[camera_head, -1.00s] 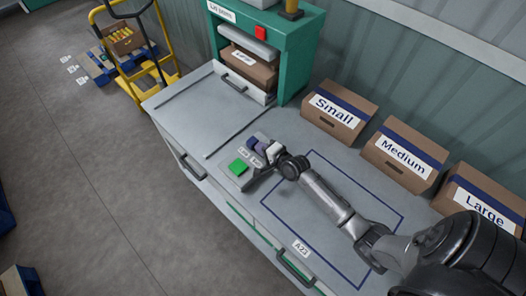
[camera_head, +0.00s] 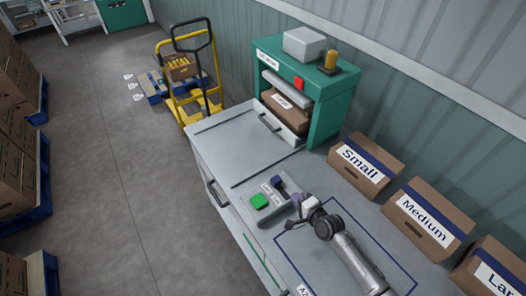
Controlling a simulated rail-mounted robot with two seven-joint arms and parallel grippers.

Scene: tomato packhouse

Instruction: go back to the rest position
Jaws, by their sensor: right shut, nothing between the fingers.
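My right gripper (camera_head: 296,211) is shut and empty. It is just right of a small grey control panel (camera_head: 266,216) on the worktop, with its arm coming in from the lower right. The panel bears a green button (camera_head: 259,201) and a dark blue part (camera_head: 279,183), which stand clear of the gripper. Whether the fingers touch the panel's edge is hard to tell. My left gripper is not in view.
Boxes marked Small (camera_head: 364,165), Medium (camera_head: 428,219) and Large (camera_head: 489,268) line the worktop's back right. A green machine (camera_head: 325,110) holds a carton. A yellow trolley (camera_head: 185,100) and stacked cartons (camera_head: 15,150) stand on the floor. The left worktop (camera_head: 238,143) is clear.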

